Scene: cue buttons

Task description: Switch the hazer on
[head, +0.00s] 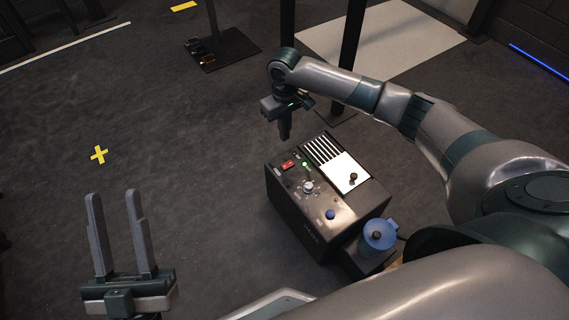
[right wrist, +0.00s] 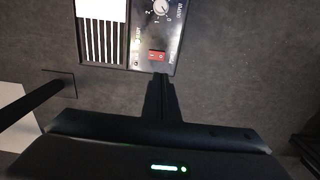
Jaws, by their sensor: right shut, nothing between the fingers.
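The hazer (head: 297,217) is a black box standing on the floor right of centre in the head view. On its top panel is a red rocker switch (head: 288,163), also seen in the right wrist view (right wrist: 158,56). Close to it are a small green lit lamp (head: 305,164) and a pale dial knob (head: 308,187). My right gripper (head: 285,136) is shut and empty, pointing down just beyond the switch end of the hazer. In the right wrist view its fingertips (right wrist: 160,77) appear just below the switch; contact cannot be told. My left gripper (head: 112,195) is open and empty, away to the left.
The hazer top also has a blue button (head: 330,214), a white plate with a black knob (head: 353,178) and a slotted grille (head: 322,149). A blue-capped container (head: 379,234) is beside it. A black stand (head: 222,50) is behind.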

